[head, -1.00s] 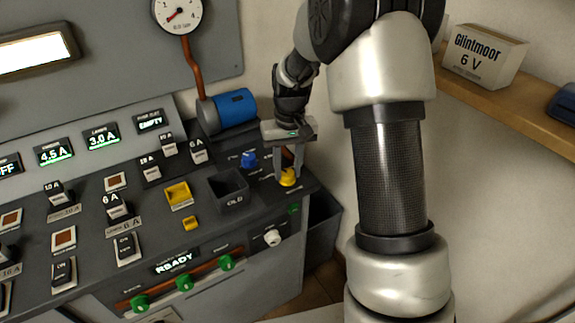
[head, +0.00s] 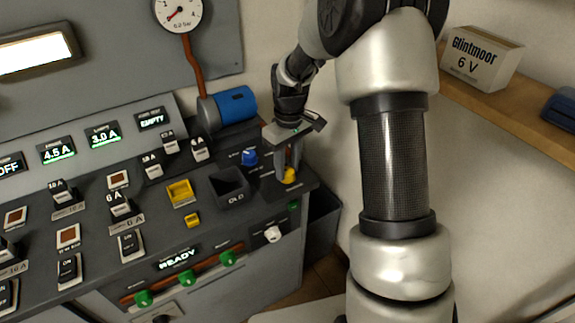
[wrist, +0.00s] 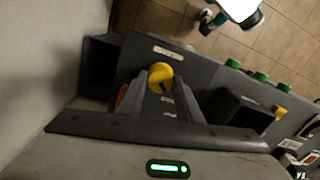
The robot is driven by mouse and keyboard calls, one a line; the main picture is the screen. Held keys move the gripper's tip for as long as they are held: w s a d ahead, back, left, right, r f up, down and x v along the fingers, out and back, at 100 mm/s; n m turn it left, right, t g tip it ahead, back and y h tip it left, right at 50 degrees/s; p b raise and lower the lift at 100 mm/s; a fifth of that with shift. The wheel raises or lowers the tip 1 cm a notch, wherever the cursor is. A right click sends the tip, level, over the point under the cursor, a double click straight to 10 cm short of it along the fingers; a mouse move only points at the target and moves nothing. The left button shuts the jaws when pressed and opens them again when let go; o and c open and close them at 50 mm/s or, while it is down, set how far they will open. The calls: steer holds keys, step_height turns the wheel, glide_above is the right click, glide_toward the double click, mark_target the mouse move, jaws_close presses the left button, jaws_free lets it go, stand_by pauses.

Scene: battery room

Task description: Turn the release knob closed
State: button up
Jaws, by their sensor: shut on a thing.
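A yellow knob (head: 289,175) sits at the right end of the dark console top. I take it for the release knob, though its label is not readable. My gripper (head: 287,171) points down over it and is shut on it, with a finger on either side. In the wrist view the yellow knob (wrist: 160,75) shows between the two finger ends, with its round top and grip bar visible. The fingers partly hide the knob in the head view.
A blue knob (head: 249,157) stands just left of my gripper. A dark open bin (head: 230,186) is further left. A blue cylinder (head: 236,104) lies behind. A white knob (head: 272,234) sits on the front face. A wall rises close on the right.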

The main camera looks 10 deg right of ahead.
steer(key=o, duration=1)
steer(key=shift+o, duration=0.2)
steer(key=shift+r, duration=0.15)
step_height(320, 180, up, 17)
steer(key=p, duration=0.2)
steer(key=shift+d, duration=0.2)
steer(key=shift+w+r, duration=0.1)
steer(key=shift+r, duration=0.05)
step_height(320, 180, up, 7)
steer(key=t+p, duration=0.1)
steer(key=p, duration=0.2)
glide_above(289, 170)
steer(key=s, duration=0.4)
steer(key=s+r+m+t+p, duration=0.3)
steer(key=s+r+m+p, duration=0.15)
steer(key=s+r, duration=0.7)
steer(key=s+f+m+t+p, duration=0.1)
steer(key=s+p, duration=0.2)
steer(key=s, duration=0.7)
steer(key=shift+a+t, duration=0.2)
steer(key=shift+t, duration=0.2)
